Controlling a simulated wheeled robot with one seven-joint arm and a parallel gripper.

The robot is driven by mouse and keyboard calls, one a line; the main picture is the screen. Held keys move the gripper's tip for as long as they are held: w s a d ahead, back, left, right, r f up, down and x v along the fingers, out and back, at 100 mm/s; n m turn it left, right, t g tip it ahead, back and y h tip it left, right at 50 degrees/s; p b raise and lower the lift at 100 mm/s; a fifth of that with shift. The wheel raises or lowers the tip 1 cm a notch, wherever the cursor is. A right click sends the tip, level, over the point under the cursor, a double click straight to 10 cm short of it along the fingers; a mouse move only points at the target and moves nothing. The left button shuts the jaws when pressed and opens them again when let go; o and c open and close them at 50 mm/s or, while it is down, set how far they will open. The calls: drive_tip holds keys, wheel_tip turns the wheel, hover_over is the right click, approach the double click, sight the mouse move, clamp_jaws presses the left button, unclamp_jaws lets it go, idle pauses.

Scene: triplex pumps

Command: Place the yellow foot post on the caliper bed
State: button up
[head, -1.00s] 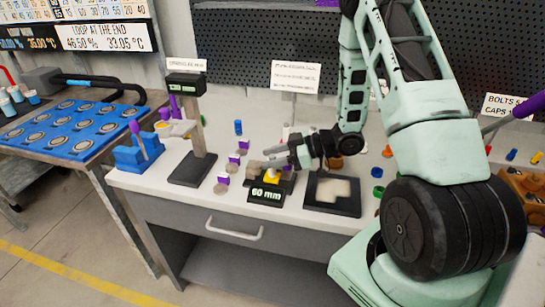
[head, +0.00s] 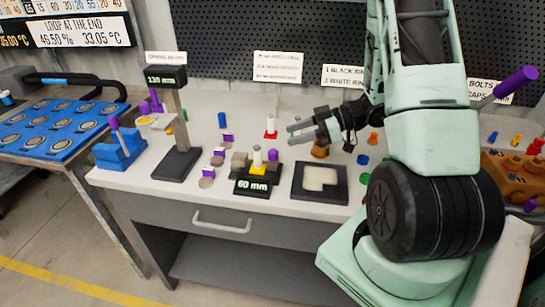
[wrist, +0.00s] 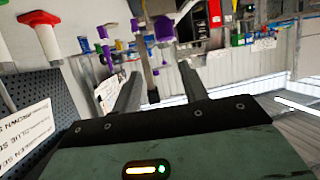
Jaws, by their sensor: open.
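The yellow foot post, a white cylinder on a yellow foot (head: 257,163), stands upright on the caliper bed (head: 255,188), a low dark block with grey jaws and a "60 mm" display. A purple-topped piece sits close to its right side. My gripper (head: 291,132) is open and empty, above and to the right of the post and apart from it. In the wrist view, the two spread fingers (wrist: 158,88) have nothing between them within grasp. I cannot make out the yellow foot post in the wrist view.
A red-footed post (head: 271,128) stands behind the bed. A dark tray with a pale recess (head: 298,195) lies to the right. Several purple-tagged pieces line the bed's left side.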

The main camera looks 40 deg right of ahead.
drive_tip(key=w+a+r+h, duration=0.2)
drive_tip(key=w+a+h, duration=0.2)
drive_tip(key=w+a, duration=0.4)
drive_tip(key=w+a+r+m+g+h, duration=0.15)
drive_tip(key=a+h, duration=0.25)
drive_tip(key=a, duration=0.6)
drive_tip(key=s+a+r+g, duration=0.1)
drive_tip(key=s+a+g, duration=0.1)
drive_tip(key=s+a, duration=0.3)
drive_tip(key=s+a+r+g+h, duration=0.1)
drive_tip(key=s+a+g, duration=0.2)
drive_tip(key=s, duration=1)
drive_tip(key=s+a+r+g, duration=0.1)
drive_tip(key=s+a+g, duration=0.1)
drive_tip(key=s+a, duration=0.4)
drive_tip(key=s, duration=0.3)
drive_tip(key=shift+a+m+g+h, duration=0.3)
drive_tip(key=shift+a+m+g, duration=0.05)
